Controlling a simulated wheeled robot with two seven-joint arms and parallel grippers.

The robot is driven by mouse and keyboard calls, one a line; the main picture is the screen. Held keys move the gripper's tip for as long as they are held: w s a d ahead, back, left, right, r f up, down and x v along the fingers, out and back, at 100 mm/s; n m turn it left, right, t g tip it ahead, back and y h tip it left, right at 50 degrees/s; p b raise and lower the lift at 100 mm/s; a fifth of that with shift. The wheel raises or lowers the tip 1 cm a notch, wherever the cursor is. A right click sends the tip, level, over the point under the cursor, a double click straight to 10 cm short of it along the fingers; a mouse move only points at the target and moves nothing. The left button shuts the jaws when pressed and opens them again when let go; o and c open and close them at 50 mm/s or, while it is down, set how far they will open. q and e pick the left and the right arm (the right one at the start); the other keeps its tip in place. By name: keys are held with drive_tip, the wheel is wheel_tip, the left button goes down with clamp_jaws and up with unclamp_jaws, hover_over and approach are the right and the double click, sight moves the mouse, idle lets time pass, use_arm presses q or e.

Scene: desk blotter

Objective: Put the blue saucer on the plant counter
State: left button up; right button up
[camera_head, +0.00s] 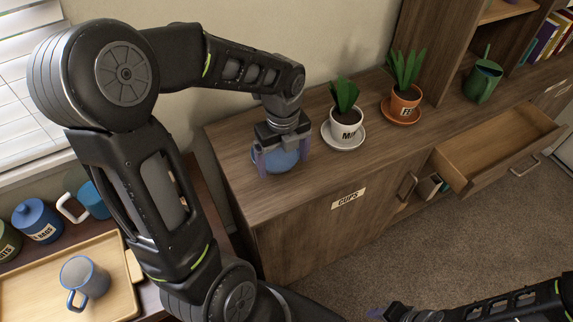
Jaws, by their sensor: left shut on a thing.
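The blue saucer (276,161) is at the left end of the wooden plant counter (240,140). My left gripper (283,157) points down over it, with its two purple fingers on either side and shut on the saucer. The gripper hides part of the saucer, and I cannot tell if it touches the counter top. My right gripper (378,313) shows only partly at the bottom edge, over the floor and away from the counter; its jaws are not clear.
A white potted plant on a saucer (344,126) stands just right of my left gripper. An orange potted plant (404,103) and a green watering can (482,80) stand farther right. An open drawer (505,145) juts from the front. A tray with a mug (84,278) is at lower left.

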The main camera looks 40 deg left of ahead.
sight(283, 167)
use_arm(q)
drive_tip(key=shift+f, duration=1.9)
drive_tip(key=shift+f, duration=0.2)
drive_tip(key=o, duration=1.2)
drive_tip(key=shift+r, duration=0.1)
wheel_tip(283, 167, up, 12)
drive_tip(key=shift+r+p, duration=0.15)
drive_tip(key=shift+p, duration=0.2)
